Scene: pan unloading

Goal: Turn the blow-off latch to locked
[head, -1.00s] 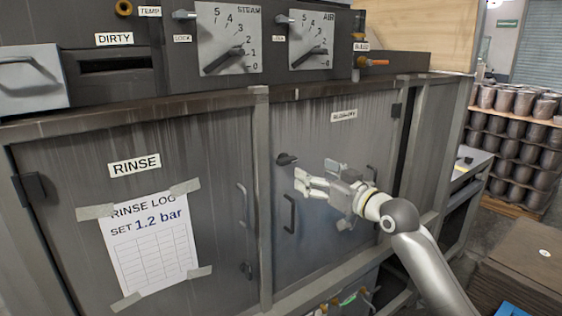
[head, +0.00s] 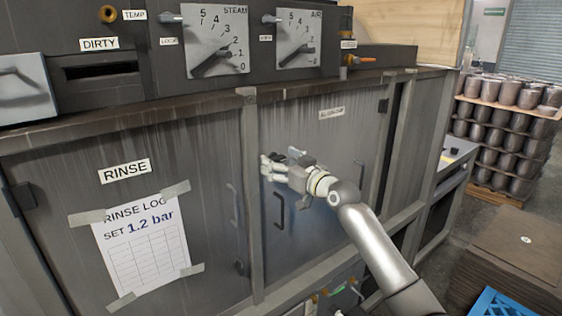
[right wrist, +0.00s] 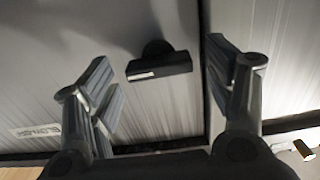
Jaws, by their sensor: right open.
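The blow-off door (head: 325,150) is a streaked grey panel with a small label near its top. In the right wrist view the blow-off latch (right wrist: 160,66), a short dark lever on a round boss, shows between my spread fingers. In the head view my right gripper (head: 266,168) is at the door's upper left edge and covers the latch there. The gripper is open with nothing in it. Whether a finger touches the latch I cannot tell. My left gripper is out of view.
A dark handle (head: 280,210) is on the door below the gripper. The rinse door (head: 60,180) with a taped paper log (head: 148,245) is to the left. Steam (head: 216,40) and air (head: 299,38) dials are above. Stacked pots (head: 505,125) stand at the right.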

